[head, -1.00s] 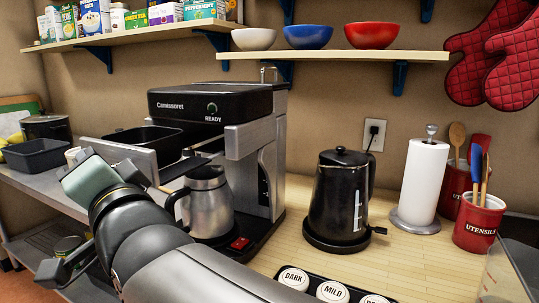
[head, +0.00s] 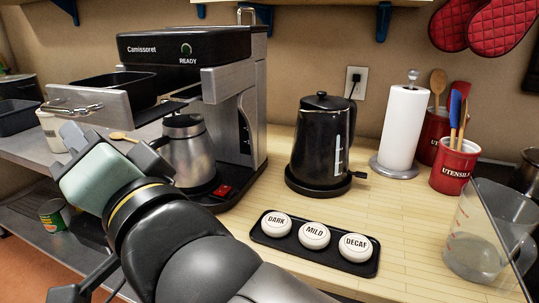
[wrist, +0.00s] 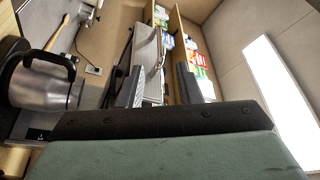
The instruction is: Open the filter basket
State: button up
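The coffee maker (head: 185,48) stands on the counter. Its filter basket (head: 112,85) is a black tray behind a silver front (head: 95,108) with a bar handle (head: 72,106). The basket is pulled out to the left, and its interior shows from above. My gripper (head: 110,143) is below and in front of the silver front, fingers apart and empty. In the wrist view the gap between the fingers (wrist: 160,75) faces the silver front (wrist: 148,60), and the handle shows beyond the fingertips. I see no contact with the handle.
A steel carafe (head: 188,152) sits under the brewer, close to the right of my gripper. A black kettle (head: 318,145), paper towel roll (head: 402,128) and button tray (head: 313,243) are further right. A can (head: 55,215) is on the lower shelf.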

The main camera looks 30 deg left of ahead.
jog(key=v, duration=0.6)
jog(key=shift+d, duration=0.3)
jog(key=shift+s, duration=0.1)
jog(key=w+d+f+m+t+h+p, duration=0.1)
jog(key=w+d+f+t+h+p, duration=0.3)
jog(key=w, duration=0.6)
jog(key=w+d+f+m+t+h+p, duration=0.1)
jog(key=w+d+f+m+h+p, duration=0.15)
jog(key=w+d+f+h, duration=0.55)
jog(key=w+d+f+g+h+p, duration=0.1)
jog(key=d+f+h+p, duration=0.1)
jog(key=d, duration=0.4)
jog(key=w+d+f+g+h+p, duration=0.1)
jog(key=d+f+h+p, duration=0.1)
jog(key=d, duration=0.4)
jog(key=w+d+f+g+h+p, duration=0.2)
jog(key=d+f, duration=0.1)
jog(key=d, duration=0.4)
jog(key=shift+w+d+f+m+h+p, duration=0.1)
jog(key=shift+f+m+h+p, duration=0.05)
jog(key=shift+m+h+p, duration=0.2)
jog(key=s+d+f+g+h+p, duration=0.1)
jog(key=s+d+g, duration=0.3)
jog(key=s+d, duration=0.4)
jog(key=shift+s+d+f+n+g+p, duration=0.35)
jog(key=shift+f+n+g+p, duration=0.05)
jog(key=shift+f+p, duration=0.3)
